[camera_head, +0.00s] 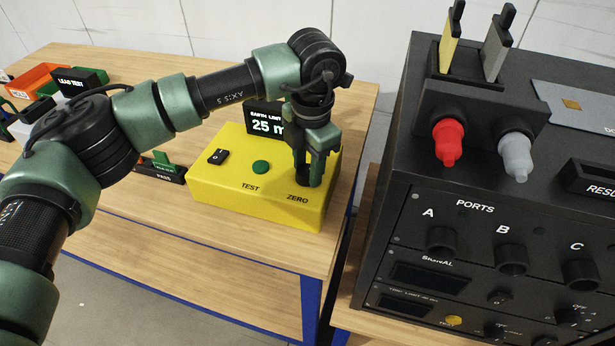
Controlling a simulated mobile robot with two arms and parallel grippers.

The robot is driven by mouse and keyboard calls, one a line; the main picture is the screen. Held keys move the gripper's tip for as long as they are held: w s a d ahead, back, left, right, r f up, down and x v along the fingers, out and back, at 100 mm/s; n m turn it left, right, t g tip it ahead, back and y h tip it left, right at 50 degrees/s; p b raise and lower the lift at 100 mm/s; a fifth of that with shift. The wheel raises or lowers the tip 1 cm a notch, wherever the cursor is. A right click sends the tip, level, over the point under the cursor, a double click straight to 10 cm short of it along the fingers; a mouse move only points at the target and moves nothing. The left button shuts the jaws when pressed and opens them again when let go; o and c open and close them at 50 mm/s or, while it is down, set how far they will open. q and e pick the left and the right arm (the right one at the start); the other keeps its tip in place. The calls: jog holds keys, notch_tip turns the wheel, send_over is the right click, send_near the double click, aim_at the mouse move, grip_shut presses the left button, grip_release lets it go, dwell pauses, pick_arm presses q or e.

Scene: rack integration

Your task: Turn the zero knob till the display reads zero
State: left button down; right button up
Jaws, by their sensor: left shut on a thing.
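A yellow tester box (225,188) sits on the wooden bench, with a black switch, a green TEST button (261,167) and a ZERO label on its top. Its display (262,122) stands at the back, partly covered by my left arm, and shows "25 m" with the rest cut off. My left gripper (308,180) points straight down above the ZERO label, with its fingers shut on the dark zero knob (302,181). The fingers hide most of the knob. My right gripper is not in view.
A black rack unit (478,180) with ports A, B and C stands close on the right, holding red and grey connectors. A gap separates it from the bench (150,225). An orange bin (38,80) and a LEAD TEST display (78,82) stand at the far left.

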pick_arm(q)
jog(key=shift+m+b, duration=0.9)
jog(key=shift+m, duration=0.1)
jog(key=shift+r, duration=0.1)
jog(key=c, duration=0.9)
grip_release()
jog(key=r, duration=0.2)
jog(key=r+b, duration=0.1)
jog(key=r, duration=0.4)
jog(key=shift+s+d+r, duration=0.2)
jog(key=shift+s+r, duration=0.05)
jog(key=shift+r, duration=0.1)
jog(key=shift+f, duration=0.1)
